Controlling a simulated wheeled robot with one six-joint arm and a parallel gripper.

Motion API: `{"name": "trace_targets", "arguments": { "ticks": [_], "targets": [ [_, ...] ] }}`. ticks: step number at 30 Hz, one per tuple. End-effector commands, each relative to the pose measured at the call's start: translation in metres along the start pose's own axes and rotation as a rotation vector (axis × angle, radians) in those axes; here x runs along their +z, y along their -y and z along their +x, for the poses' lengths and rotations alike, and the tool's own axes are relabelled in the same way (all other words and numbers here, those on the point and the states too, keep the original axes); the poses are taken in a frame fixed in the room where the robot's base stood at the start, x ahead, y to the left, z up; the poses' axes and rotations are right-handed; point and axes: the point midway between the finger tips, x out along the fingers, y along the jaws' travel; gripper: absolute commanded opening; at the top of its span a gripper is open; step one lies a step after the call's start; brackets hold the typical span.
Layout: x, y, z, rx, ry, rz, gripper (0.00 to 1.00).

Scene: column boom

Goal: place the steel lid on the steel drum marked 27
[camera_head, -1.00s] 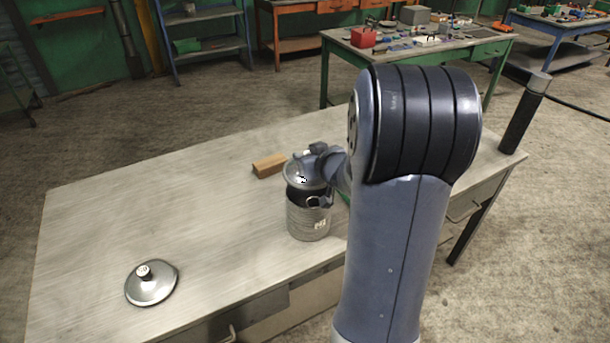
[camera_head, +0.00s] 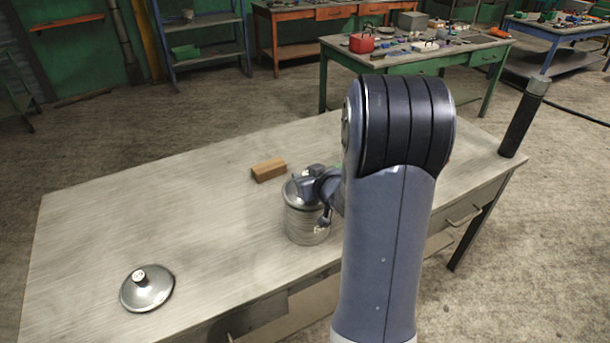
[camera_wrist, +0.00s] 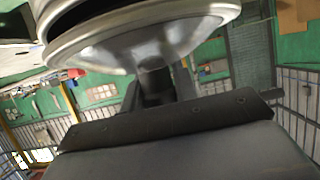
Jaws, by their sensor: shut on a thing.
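The steel drum (camera_head: 303,226) stands upright near the table's front edge. No number can be read on it in the current head view. My gripper (camera_head: 318,184) is at the drum's top, partly hidden by my arm. In the wrist view, my gripper (camera_wrist: 156,85) is shut on the knob of a steel lid (camera_wrist: 130,40), whose wide rim fills the top of the picture. In the head view, the held lid is at the drum's mouth. I cannot tell if it touches the rim all round. A second steel lid (camera_head: 147,288) lies knob up on the table at left.
The table (camera_head: 190,210) is clear between the second lid and the drum. A wooden block (camera_head: 268,169) lies behind the drum. A dark post (camera_head: 523,118) stands at the table's right corner. Benches with tools stand farther back.

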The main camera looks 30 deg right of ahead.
Motion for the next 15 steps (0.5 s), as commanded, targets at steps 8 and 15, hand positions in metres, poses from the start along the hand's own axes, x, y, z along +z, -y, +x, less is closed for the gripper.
{"name": "trace_targets", "arguments": {
  "ticks": [8,15],
  "targets": [
    [0.003,0.0001,0.0012,0.0,0.0,0.0,0.34],
    [0.0029,0.0,0.0012,0.0,0.0,0.0,0.5]
  ]
}}
